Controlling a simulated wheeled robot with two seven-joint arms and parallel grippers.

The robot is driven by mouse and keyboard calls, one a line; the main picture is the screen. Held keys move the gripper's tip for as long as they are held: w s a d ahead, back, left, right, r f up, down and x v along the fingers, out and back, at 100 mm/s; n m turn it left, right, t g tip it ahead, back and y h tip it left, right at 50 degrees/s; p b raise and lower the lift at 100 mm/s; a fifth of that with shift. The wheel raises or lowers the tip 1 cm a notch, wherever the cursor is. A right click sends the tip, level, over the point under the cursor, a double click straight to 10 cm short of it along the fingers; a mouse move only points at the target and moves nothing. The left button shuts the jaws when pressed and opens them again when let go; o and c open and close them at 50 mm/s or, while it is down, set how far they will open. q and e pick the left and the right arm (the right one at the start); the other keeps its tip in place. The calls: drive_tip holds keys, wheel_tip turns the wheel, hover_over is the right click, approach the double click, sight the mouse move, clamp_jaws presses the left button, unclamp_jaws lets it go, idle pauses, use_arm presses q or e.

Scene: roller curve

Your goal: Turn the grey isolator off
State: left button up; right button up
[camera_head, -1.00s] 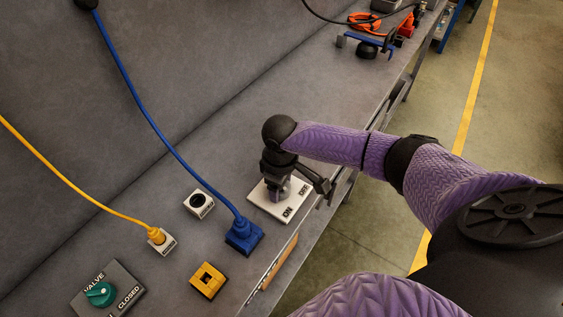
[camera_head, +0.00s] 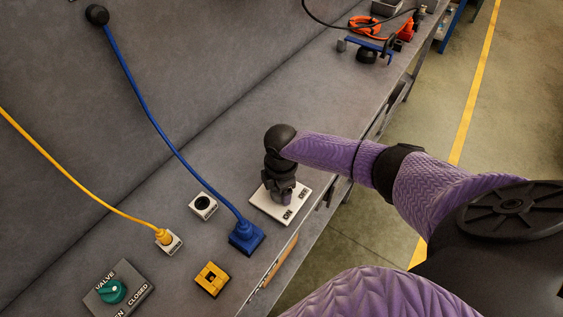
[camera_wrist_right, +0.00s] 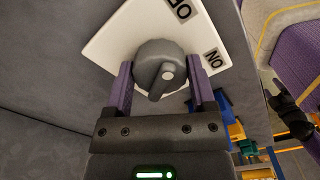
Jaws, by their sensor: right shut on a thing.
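The grey isolator is a round grey knob (camera_wrist_right: 158,66) with a raised bar and a pale dot, on a white plate (camera_head: 262,203). The plate carries an ON label (camera_wrist_right: 213,60) and an OFF label (camera_wrist_right: 179,11). My right gripper (camera_wrist_right: 161,82) is shut on the knob, one finger on each side of it. In the head view my right gripper (camera_head: 278,197) comes down over the plate and mostly hides the knob. I cannot tell exactly which label the knob points at. My left gripper is in neither view.
Left of the plate are a blue plug (camera_head: 246,236) with its cable, a white socket (camera_head: 203,206), a yellow plug (camera_head: 165,239), a yellow block (camera_head: 211,279) and a green valve knob (camera_head: 112,291).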

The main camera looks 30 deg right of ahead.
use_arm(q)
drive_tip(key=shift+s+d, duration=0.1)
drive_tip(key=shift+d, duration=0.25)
use_arm(e)
drive_tip(key=shift+w+n, duration=0.1)
drive_tip(key=shift+n, duration=1)
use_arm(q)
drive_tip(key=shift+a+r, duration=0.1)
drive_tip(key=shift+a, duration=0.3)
use_arm(e)
drive_tip(key=o, duration=1.2)
wheel_tip(320, 180, up, 10)
drive_tip(key=p, duration=0.3)
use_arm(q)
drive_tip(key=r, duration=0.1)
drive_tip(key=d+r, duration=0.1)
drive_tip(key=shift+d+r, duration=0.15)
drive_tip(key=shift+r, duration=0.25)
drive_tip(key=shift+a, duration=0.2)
